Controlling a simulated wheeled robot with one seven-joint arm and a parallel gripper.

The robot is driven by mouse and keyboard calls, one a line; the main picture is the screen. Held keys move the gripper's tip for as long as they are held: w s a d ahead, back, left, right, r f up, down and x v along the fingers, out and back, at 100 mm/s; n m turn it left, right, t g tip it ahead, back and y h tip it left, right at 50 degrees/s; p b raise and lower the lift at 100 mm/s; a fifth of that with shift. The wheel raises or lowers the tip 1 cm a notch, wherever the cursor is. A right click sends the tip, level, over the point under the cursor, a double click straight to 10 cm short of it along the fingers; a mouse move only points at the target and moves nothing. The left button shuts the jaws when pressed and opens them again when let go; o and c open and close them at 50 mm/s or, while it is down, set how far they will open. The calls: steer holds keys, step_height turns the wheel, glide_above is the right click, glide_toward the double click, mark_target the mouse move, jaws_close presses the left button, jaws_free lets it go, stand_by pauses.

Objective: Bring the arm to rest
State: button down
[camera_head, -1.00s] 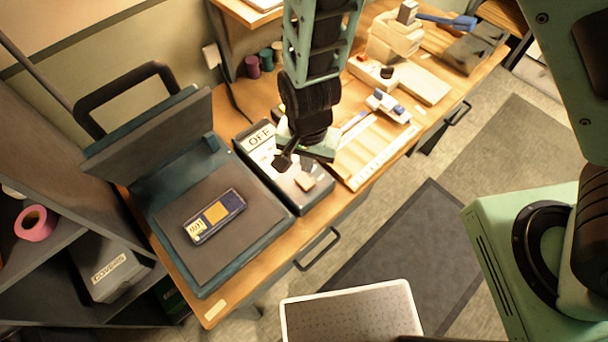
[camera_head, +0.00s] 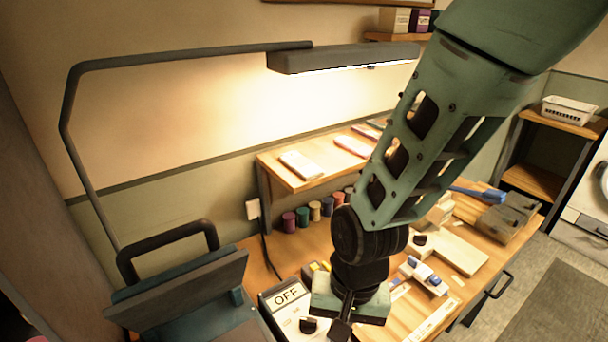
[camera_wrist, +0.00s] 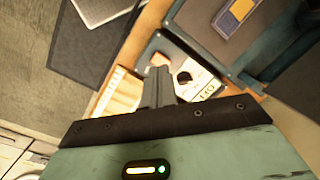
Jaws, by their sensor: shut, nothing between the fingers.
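My arm reaches down from the upper right in the head view, over the workbench (camera_head: 265,262). My gripper (camera_head: 341,328) points down beside the box labelled OFF (camera_head: 286,296), and its tips are near the bottom edge of the picture. In the wrist view my gripper (camera_wrist: 157,70) is shut, with its two fingers together and nothing between them. The OFF box (camera_wrist: 207,90) lies beyond the fingers there. I cannot tell the height of the tips above it.
A dark teal press (camera_head: 180,295) stands left of the OFF box. A lamp (camera_head: 345,57) hangs over the bench. A shelf (camera_head: 285,172) with spools beneath is behind my arm. Blocks and a blue-white tool (camera_head: 424,275) lie to the right. Floor (camera_head: 560,300) shows at lower right.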

steer(key=s+d+r+n+t+b, duration=0.1)
steer(key=s+d+r+n+b, duration=0.2)
steer(key=s+d+r+n, duration=0.5)
step_height(320, 180, up, 2)
steer(key=shift+d+r+n+h, duration=0.1)
steer(key=shift+d+n+h, duration=0.1)
steer(key=shift+n+h, duration=0.3)
